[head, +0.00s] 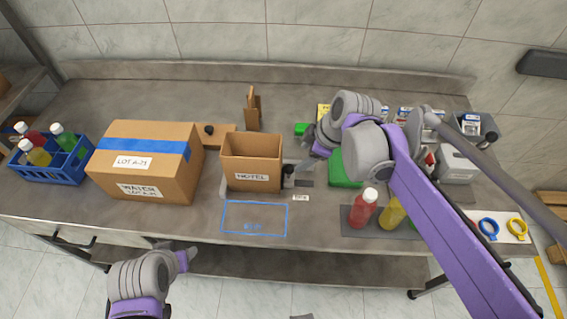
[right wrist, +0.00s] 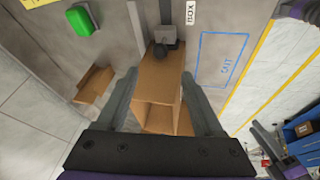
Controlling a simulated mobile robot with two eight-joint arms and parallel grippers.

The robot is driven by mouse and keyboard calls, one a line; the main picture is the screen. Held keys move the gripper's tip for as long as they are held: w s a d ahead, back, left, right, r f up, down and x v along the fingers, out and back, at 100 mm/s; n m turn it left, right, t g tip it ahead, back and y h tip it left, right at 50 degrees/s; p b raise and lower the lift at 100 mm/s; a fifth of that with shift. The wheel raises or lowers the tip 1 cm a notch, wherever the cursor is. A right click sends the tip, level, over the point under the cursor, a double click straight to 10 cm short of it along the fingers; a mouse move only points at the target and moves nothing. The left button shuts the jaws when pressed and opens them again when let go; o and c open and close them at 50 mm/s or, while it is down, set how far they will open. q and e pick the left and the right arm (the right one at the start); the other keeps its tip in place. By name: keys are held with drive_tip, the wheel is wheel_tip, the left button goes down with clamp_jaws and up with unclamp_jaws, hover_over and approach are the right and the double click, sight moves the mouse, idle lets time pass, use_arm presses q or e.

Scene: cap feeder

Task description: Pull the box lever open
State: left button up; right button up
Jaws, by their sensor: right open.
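The open cardboard box (head: 252,160) stands upright near the middle of the bench, with a printed label on its front. A black knob (head: 288,169), apparently the lever's handle, is close by the box's right side. My right gripper (head: 306,163) is just right of the knob. Its fingers (right wrist: 160,80) are spread, with the knob beyond the tips and nothing held. My left gripper (head: 186,257) is in front of the bench, away from the box; its jaw gap is unclear.
A large taped carton (head: 145,165) and a blue bottle crate (head: 48,168) stand to the left. A blue outlined area (head: 254,218) is empty in front of the box. A wooden stand (head: 253,110) is behind it. Red (head: 362,209) and yellow bottles (head: 391,213) stand right.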

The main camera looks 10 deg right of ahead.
sight(291, 168)
drive_tip(key=b+x, duration=0.1)
drive_tip(key=x, duration=0.9)
drive_tip(key=shift+f, duration=0.3)
clamp_jaws()
idle(1.0)
